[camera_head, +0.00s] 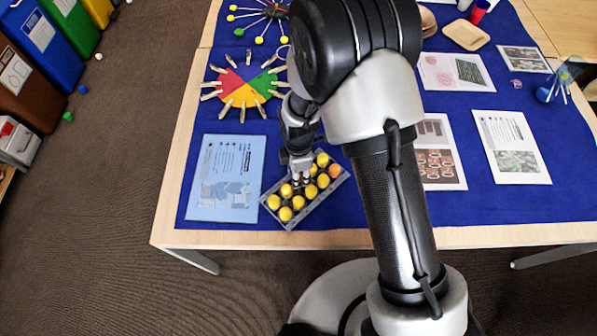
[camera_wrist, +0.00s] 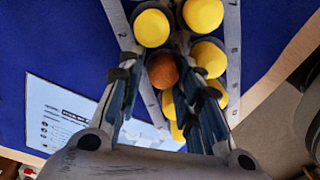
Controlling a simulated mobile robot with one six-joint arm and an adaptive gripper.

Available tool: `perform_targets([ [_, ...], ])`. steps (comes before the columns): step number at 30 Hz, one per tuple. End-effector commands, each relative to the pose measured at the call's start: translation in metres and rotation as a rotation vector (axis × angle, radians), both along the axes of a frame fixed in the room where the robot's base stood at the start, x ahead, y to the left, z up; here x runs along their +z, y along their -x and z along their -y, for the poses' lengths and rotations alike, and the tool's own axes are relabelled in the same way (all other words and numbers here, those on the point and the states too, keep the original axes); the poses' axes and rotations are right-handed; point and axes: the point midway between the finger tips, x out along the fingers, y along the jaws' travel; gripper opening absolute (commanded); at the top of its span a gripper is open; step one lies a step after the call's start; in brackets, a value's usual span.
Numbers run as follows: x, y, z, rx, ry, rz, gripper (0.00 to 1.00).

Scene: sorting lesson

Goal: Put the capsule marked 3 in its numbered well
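A grey tray (camera_head: 318,208) holds several round yellow capsules in two rows near the table's front edge. An orange capsule (camera_head: 335,171) sits at its right end. My gripper (camera_head: 300,183) points down over the middle of the tray's upper row and hides the spot below it. In the wrist view, an orange-brown capsule (camera_wrist: 162,70) shows between my fingertips (camera_wrist: 158,58). It sits in line with the yellow capsules (camera_wrist: 152,28). The gap around it is narrow, and I cannot tell whether the fingers touch it. I cannot read a 3 on any capsule.
A light-blue sheet (camera_head: 228,178) lies left of the tray. A coloured wheel with clothespins (camera_head: 243,88) lies behind it. Printed cards (camera_head: 512,147) lie to the right. Blue cloth is bare between the cards and near the front.

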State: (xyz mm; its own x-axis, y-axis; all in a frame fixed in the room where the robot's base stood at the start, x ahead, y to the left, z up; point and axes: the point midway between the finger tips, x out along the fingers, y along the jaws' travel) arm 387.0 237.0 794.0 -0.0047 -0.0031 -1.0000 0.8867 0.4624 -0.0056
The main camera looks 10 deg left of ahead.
Motion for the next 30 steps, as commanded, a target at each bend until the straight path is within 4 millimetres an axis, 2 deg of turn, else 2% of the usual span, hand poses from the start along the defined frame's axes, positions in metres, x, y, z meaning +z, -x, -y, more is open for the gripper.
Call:
perform_targets([
  [5, 0.002, 0.0, 0.0, 0.0, 0.0, -0.001, 0.33],
  [8, 0.011, -0.001, 0.0, 0.0, -0.001, 0.002, 0.33],
  [21, 0.099, -0.001, -0.001, 0.0, -0.001, 0.002, 0.33],
  [25, 0.115, -0.001, -0.001, 0.0, 0.0, 0.001, 0.33],
  [30, 0.122, -0.001, -0.001, 0.0, 0.0, 0.001, 0.33],
])
